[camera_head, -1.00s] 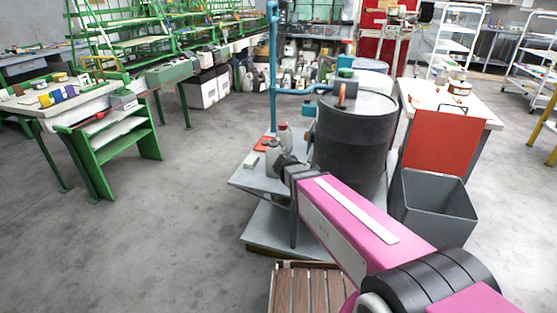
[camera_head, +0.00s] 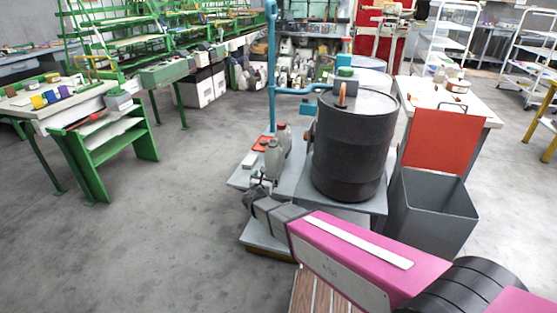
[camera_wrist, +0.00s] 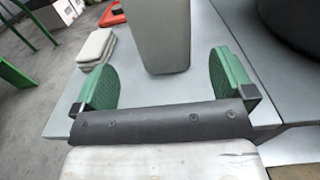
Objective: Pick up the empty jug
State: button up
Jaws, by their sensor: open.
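A grey jug (camera_head: 273,158) stands upright on the grey platform beside the black drum. In the wrist view the jug (camera_wrist: 162,35) is just ahead, with its base on the platform and its top out of frame. I cannot tell from the frames which is empty. My gripper (camera_wrist: 165,84) is open, with green pads on either side of the line to the jug. The jug's base lies slightly beyond or level with the fingertips. In the head view my gripper (camera_head: 263,184) is low, near the jug's base.
The black drum (camera_head: 352,148) is close on the right, with a blue pipe (camera_head: 272,70) behind. Pale flat blocks (camera_wrist: 97,47) and a red item (camera_wrist: 113,13) lie left of the jug. A grey bin (camera_head: 430,215) stands further right. Open floor lies left.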

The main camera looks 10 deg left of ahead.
aim_at(273, 164)
jog(key=w, duration=0.9)
jog(key=shift+w+d, duration=0.35)
jog(key=shift+d, duration=0.05)
jog(key=shift+r, duration=0.1)
jog(key=c, duration=1.4)
